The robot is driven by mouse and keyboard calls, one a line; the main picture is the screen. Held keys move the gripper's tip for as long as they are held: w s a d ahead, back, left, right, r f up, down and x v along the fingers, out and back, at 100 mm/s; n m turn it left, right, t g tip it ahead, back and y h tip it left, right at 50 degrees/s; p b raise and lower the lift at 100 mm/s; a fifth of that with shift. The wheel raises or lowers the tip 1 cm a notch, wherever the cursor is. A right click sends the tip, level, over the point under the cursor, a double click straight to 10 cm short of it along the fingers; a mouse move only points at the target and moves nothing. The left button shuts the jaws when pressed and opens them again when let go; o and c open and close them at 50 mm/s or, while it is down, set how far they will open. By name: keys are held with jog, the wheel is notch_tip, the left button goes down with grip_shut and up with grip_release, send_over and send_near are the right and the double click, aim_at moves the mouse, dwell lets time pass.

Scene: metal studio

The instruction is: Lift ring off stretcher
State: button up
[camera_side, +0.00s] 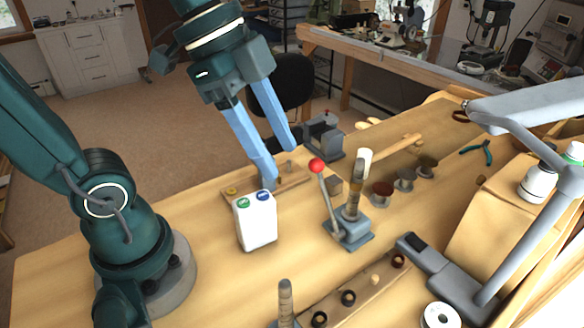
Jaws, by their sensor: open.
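The stretcher (350,232) is a grey base with a red-knobbed lever (318,190) and an upright, stepped post (353,205), right of centre on the bench. The post has brownish bands around its upper part; I cannot tell for certain which of them is the ring. My gripper (281,165) has two long blue fingers, spread apart and pointing down. It is to the left of the stretcher, above a low wooden board and behind a white bottle. Nothing shows between the fingers, though the bottle may hide part of the nearer fingertip.
The white two-capped bottle (257,222) stands in front of the wooden board (230,196). A mallet (397,146) and small round pots (403,180) are behind and right of the stretcher. A wooden strip with rings (322,308) and a grey lamp arm (515,245) are at front right.

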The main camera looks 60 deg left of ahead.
jog(key=w+r+m+g+h, duration=0.1)
jog(key=w+m+h, duration=0.1)
jog(key=w+m, duration=0.15)
jog(key=g+h, duration=0.1)
jog(key=h, duration=0.2)
send_near(357, 184)
jog(key=shift+m, duration=0.35)
jog(key=shift+w+a+f+x, duration=0.1)
jog(key=shift+x, duration=1.2)
jog(key=shift+w+a+f+x, duration=0.1)
jog(key=shift+a+x, duration=0.05)
jog(key=shift+x, duration=1.15)
jog(key=shift+w+a+f+x, duration=0.1)
jog(key=shift+x, duration=1.2)
jog(key=shift+c, duration=0.2)
grip_shut()
jog(key=shift+r, duration=0.1)
